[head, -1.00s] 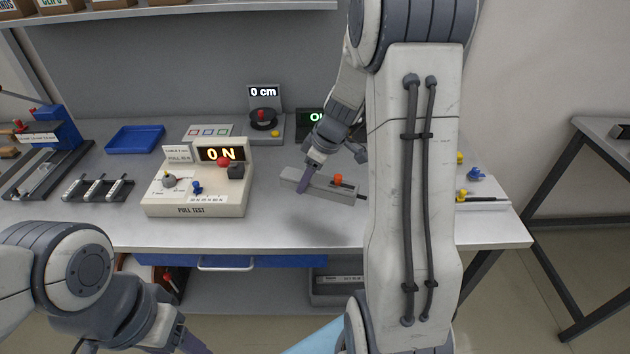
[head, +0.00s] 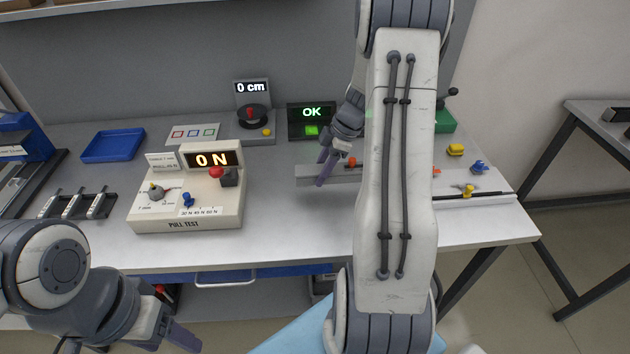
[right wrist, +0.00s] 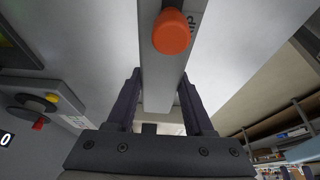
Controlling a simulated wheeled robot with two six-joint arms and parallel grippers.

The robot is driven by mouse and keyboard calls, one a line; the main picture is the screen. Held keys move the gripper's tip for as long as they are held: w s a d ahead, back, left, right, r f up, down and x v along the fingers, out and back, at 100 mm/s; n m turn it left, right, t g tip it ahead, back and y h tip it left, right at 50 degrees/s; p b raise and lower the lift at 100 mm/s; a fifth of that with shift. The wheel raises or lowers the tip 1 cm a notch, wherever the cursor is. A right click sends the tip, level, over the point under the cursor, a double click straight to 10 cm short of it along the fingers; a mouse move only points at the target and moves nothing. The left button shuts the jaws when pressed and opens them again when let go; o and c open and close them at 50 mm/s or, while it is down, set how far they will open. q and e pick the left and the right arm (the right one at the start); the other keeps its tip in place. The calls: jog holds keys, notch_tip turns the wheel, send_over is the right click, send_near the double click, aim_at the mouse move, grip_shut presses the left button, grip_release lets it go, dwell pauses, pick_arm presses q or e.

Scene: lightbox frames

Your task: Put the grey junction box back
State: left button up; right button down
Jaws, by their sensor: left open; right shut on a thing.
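A long grey box with an orange knob, which I take to be the grey junction box (head: 310,174), is in my right gripper (head: 326,165). In the right wrist view the grey box (right wrist: 160,85) runs between the two fingers (right wrist: 162,105), with its orange knob near the top. In the head view it lies roughly level over the table's middle. My right arm hides its right part, and I cannot tell whether it touches the table. My left gripper (head: 182,338) is open and empty, low in front of the table's front edge.
A PULL TEST device (head: 185,205) reading 0 N stands left of the box. Behind are a blue tray (head: 113,145), a 0 cm display unit (head: 253,125) and an OK display (head: 311,115). The front table strip is clear.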

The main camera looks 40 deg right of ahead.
aim_at(315, 194)
jog(key=shift+w+a+f, duration=0.4)
jog(key=shift+a+f, duration=0.1)
jog(key=shift+a, duration=0.15)
notch_tip(315, 194, down, 4)
jog(key=shift+r+p, duration=0.1)
jog(key=shift+p, duration=0.35)
jog(key=shift+f+b, duration=0.3)
jog(key=shift+b, duration=0.05)
jog(key=shift+c, duration=1.4)
grip_release()
jog(key=shift+r, duration=0.1)
